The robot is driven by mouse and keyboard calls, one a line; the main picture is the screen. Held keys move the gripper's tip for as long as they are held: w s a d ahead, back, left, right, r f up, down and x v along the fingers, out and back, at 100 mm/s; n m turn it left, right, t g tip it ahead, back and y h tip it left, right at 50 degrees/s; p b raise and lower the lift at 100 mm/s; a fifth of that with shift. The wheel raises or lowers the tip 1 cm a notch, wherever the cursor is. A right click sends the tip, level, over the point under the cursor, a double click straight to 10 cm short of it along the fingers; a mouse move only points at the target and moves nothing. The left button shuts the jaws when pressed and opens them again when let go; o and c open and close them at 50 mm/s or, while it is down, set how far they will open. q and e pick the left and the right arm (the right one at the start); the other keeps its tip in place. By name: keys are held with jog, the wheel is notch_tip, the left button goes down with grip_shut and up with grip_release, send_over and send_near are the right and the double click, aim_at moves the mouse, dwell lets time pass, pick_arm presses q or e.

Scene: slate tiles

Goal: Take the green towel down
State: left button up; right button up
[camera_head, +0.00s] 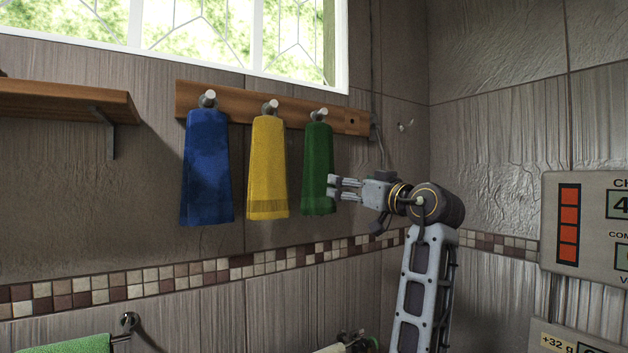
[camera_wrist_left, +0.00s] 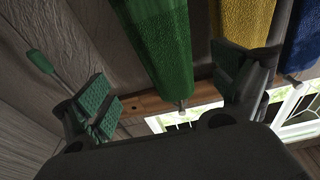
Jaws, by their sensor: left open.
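The green towel (camera_head: 317,165) hangs from the right peg (camera_head: 319,115) of a wooden rail, its lower end loose. My left gripper (camera_head: 336,188) is at the right edge of its lower part, with its fingers pointing left. In the left wrist view the green towel (camera_wrist_left: 160,50) hangs in the gap between the spread fingers of my left gripper (camera_wrist_left: 168,90). The fingers are open and hold nothing. Whether a finger touches the cloth I cannot tell. My right gripper is in neither view.
A yellow towel (camera_head: 268,165) and a blue towel (camera_head: 207,165) hang from the same rail (camera_head: 353,122), left of the green one. A wooden shelf (camera_head: 65,103) is at the left. Another green cloth (camera_head: 70,345) lies over a low bar. A sign panel (camera_head: 590,225) stands at the right.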

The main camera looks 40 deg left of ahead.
aim_at(322, 173)
pick_arm(q)
jog(key=shift+s+a+r, duration=0.1)
jog(key=shift+a+r, duration=0.35)
jog(key=shift+r, duration=0.1)
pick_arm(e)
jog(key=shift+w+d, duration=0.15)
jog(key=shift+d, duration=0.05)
pick_arm(q)
jog(key=shift+d, duration=0.15)
jog(key=p+x, duration=0.2)
jog(key=x, duration=0.5)
jog(key=shift+a+r, duration=0.15)
jog(key=shift+a, duration=0.7)
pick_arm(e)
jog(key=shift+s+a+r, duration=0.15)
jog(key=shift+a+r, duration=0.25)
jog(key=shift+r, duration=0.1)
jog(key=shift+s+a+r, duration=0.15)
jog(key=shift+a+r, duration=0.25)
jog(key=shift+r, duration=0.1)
